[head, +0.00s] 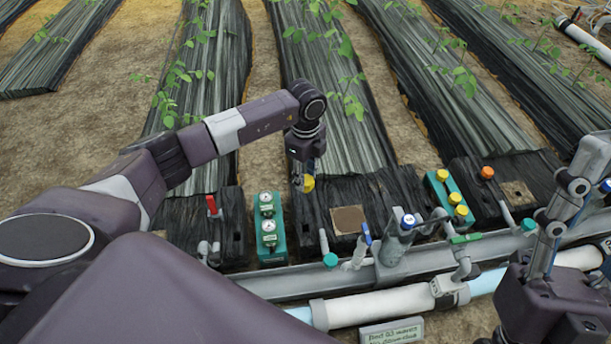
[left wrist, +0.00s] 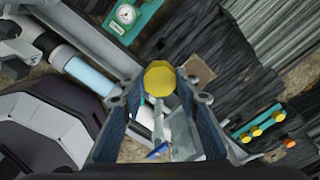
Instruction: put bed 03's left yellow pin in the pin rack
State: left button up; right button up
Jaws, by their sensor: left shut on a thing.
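My left gripper (head: 304,183) is shut on a yellow pin (head: 308,184) and holds it above the dark boards. In the left wrist view the pin's round yellow head (left wrist: 160,78) shows between the fingertips; the rest of it is hidden. A teal block (head: 436,186) with several yellow round-headed pieces, which looks like the pin rack, sits to the right, apart from the gripper. It also shows in the left wrist view (left wrist: 262,122). My right gripper (head: 572,205) is at the right edge; its opening is unclear.
A teal block with two gauges (head: 268,225) stands left of the held pin, near a red-handled valve (head: 212,206). A grey rail and white pipe (head: 385,304) run in front, with blue-handled valves (head: 366,233). An orange knob (head: 487,172) lies right of the rack.

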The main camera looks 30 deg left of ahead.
pick_arm(q)
notch_tip(320, 180, up, 2)
jog(key=shift+r+p, duration=0.15)
jog(key=shift+p, duration=0.9)
pick_arm(e)
jog(key=w+a+f+g+h, duration=0.1)
jog(key=w+f+g+h, duration=0.1)
jog(key=w+f+g, duration=0.4)
jog(key=shift+w+a+f, duration=0.3)
jog(key=shift+w+f, duration=0.55)
jog(key=shift+w, duration=0.8)
